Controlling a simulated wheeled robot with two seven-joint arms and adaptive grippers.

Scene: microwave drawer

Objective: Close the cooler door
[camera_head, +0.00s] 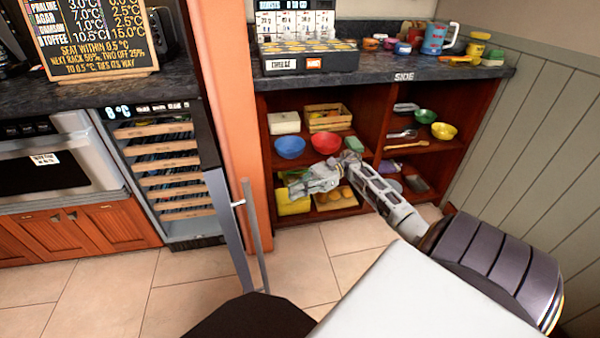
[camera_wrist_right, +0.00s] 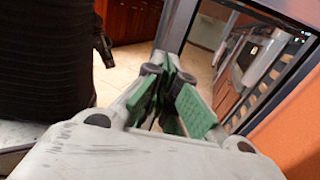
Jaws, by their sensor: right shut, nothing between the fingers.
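The cooler (camera_head: 165,175) stands at the left of the head view, with slatted wooden shelves behind its opening. Its door (camera_head: 228,225) is open and swung out toward me, seen nearly edge-on. A long upright metal handle (camera_head: 255,235) is on the door's right side. My right gripper (camera_head: 296,188) is to the right of the door and handle in the head view, shut and empty. In the right wrist view its green-padded fingers (camera_wrist_right: 172,85) are together, with the door frame (camera_wrist_right: 178,28) beyond them. I cannot tell whether they touch. My left gripper is not in view.
An orange post (camera_head: 240,110) stands right of the cooler. Open shelves (camera_head: 375,150) with bowls and boxes are behind my right arm. An oven (camera_head: 55,165) is left of the cooler. The tiled floor (camera_head: 190,295) left of the door looks clear.

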